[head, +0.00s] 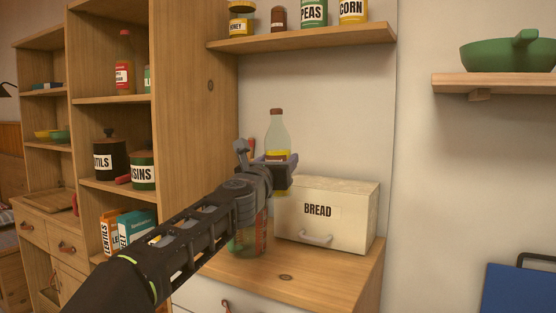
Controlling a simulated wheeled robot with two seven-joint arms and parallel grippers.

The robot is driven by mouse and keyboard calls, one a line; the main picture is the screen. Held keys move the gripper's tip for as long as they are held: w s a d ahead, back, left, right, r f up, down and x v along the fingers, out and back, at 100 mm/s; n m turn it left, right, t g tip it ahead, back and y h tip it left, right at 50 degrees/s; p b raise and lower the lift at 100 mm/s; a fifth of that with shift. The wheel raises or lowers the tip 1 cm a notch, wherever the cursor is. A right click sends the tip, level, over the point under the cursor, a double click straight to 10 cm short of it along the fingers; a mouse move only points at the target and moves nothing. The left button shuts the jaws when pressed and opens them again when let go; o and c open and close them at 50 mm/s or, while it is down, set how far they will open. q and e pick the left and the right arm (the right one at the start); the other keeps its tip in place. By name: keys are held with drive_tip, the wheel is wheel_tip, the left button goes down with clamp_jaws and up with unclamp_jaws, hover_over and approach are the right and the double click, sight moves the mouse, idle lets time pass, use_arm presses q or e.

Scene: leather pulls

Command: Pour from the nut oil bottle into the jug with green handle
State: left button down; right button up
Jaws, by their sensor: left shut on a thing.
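A clear bottle with a brown cap and a yellow label (278,131) stands upright in my left gripper (275,165), which is shut on it in the head view. Its label is partly covered by the fingers and cannot be read, so I cannot confirm that it is the nut oil bottle. It is above the counter, in front of the wall near the bread box's left end. A greenish, glassy vessel (246,243) stands on the counter, mostly hidden behind my left arm; I cannot tell whether it is the jug with green handle. My right gripper is not in view.
A cream bread box (357,220) stands on the wooden counter (300,283), whose front strip is clear. Above is a shelf (320,41) with jars and tins. A tall open cabinet (195,100) is at left. A green pan (500,55) sits on a right shelf.

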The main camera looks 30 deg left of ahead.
use_arm(q)
drive_tip(key=f+n+b, duration=0.1)
drive_tip(key=f+n, duration=0.1)
drive_tip(key=f, duration=0.1)
drive_tip(key=d+f+n+b, duration=0.1)
drive_tip(key=f, duration=0.1)
drive_tip(key=shift+d+f+n+g+y+b, duration=0.1)
drive_tip(key=shift+f+n+g+y+b, duration=0.1)
drive_tip(key=shift+n+g+y+b, duration=0.15)
drive_tip(key=d+n+p, duration=0.1)
drive_tip(key=n+p, duration=0.2)
drive_tip(key=d+r+n+g+h+p, duration=0.1)
drive_tip(key=d+n+p, duration=0.1)
drive_tip(key=n+p, duration=0.2)
drive_tip(key=d+n+g+p, duration=0.1)
drive_tip(key=n+p, duration=0.2)
drive_tip(key=n, duration=0.1)
drive_tip(key=shift+s+d+r+n+g+h, duration=0.15)
drive_tip(key=shift+d+r+n+g+h, duration=0.1)
drive_tip(key=shift+d+h, duration=0.15)
drive_tip(key=shift+r+p, duration=0.25)
drive_tip(key=shift+p, duration=0.2)
idle(0.6)
drive_tip(key=shift+r+n, duration=0.1)
drive_tip(key=shift+n, duration=0.2)
